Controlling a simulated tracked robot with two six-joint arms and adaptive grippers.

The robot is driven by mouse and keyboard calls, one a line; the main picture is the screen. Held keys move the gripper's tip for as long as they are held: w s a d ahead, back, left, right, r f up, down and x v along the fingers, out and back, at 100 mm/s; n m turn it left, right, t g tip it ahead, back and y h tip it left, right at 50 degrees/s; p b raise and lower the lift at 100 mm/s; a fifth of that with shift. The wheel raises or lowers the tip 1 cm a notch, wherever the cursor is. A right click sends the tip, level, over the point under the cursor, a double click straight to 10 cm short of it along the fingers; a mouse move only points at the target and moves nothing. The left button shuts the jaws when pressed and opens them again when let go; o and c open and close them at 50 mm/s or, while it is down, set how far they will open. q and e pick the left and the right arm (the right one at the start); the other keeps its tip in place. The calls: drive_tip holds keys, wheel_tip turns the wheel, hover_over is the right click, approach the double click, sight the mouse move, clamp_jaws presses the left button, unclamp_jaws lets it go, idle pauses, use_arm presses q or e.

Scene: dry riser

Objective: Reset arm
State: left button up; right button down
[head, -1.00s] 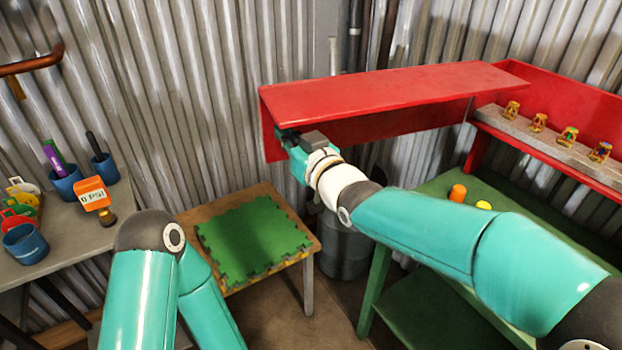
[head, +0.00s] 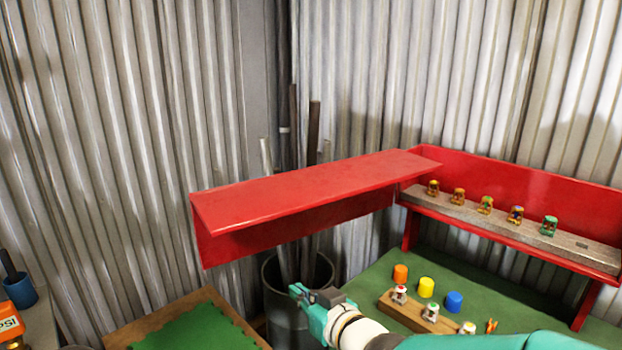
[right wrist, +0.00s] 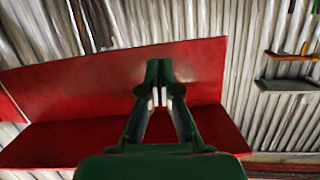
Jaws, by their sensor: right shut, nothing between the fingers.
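My right gripper (head: 303,294) is in the lower middle of the head view, on its teal and white arm. It is shut and holds nothing. In the head view it shows below the red shelf (head: 310,190), in front of a grey bin. In the right wrist view its two dark green fingers (right wrist: 158,72) are together, with the red shelf (right wrist: 70,75) behind them. My left gripper is not in view.
A red rack (head: 510,180) at the right carries a grey board (head: 480,222) with several small coloured fittings. Coloured caps and a wooden block (head: 405,313) sit on the green bench (head: 385,265). A grey bin (head: 283,318) holds pipes. A green mat (head: 190,330) lies lower left.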

drive_tip(key=s+d+f+m+g+h+p, duration=0.25)
drive_tip(key=d+f, duration=0.35)
drive_tip(key=f, duration=0.5)
drive_tip(key=s+d+f+m+g+h+p, duration=0.25)
drive_tip(key=d+f, duration=0.45)
drive_tip(key=f, duration=0.5)
use_arm(q)
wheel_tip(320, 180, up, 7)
drive_tip(key=p, duration=0.1)
use_arm(e)
drive_tip(key=s+d+f+m+g, duration=0.1)
drive_tip(key=s+f+g, duration=0.2)
drive_tip(key=s, duration=0.8)
drive_tip(key=s+d+f+m+g, duration=0.2)
drive_tip(key=s+f, duration=0.6)
drive_tip(key=s, duration=0.4)
drive_tip(key=shift+g, duration=0.8)
